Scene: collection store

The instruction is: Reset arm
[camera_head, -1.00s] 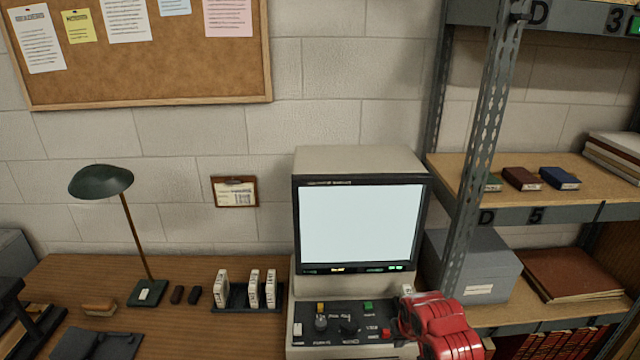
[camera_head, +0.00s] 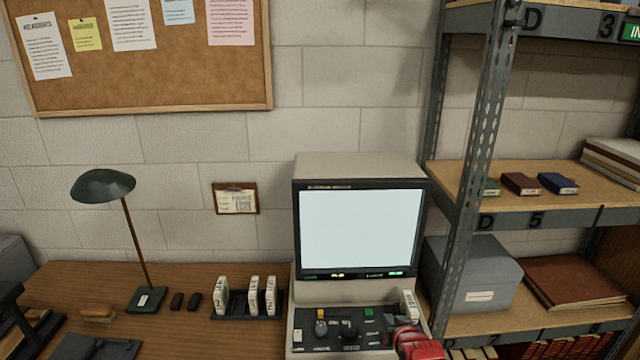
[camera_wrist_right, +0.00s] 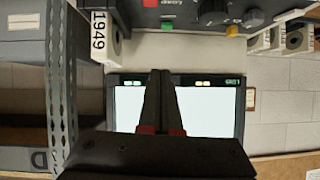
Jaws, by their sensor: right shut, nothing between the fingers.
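My right gripper (camera_wrist_right: 161,75) is shut and empty in the wrist view, its dark fingers together in front of the reader's lit screen. My left gripper is not in view.
A rack with several white boxes (camera_head: 254,298) and a green lamp (camera_head: 103,186) stand on the desk to the left. A metal shelf unit (camera_head: 484,130) rises close on the right, with a grey box (camera_head: 472,275). The air before the wall is clear.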

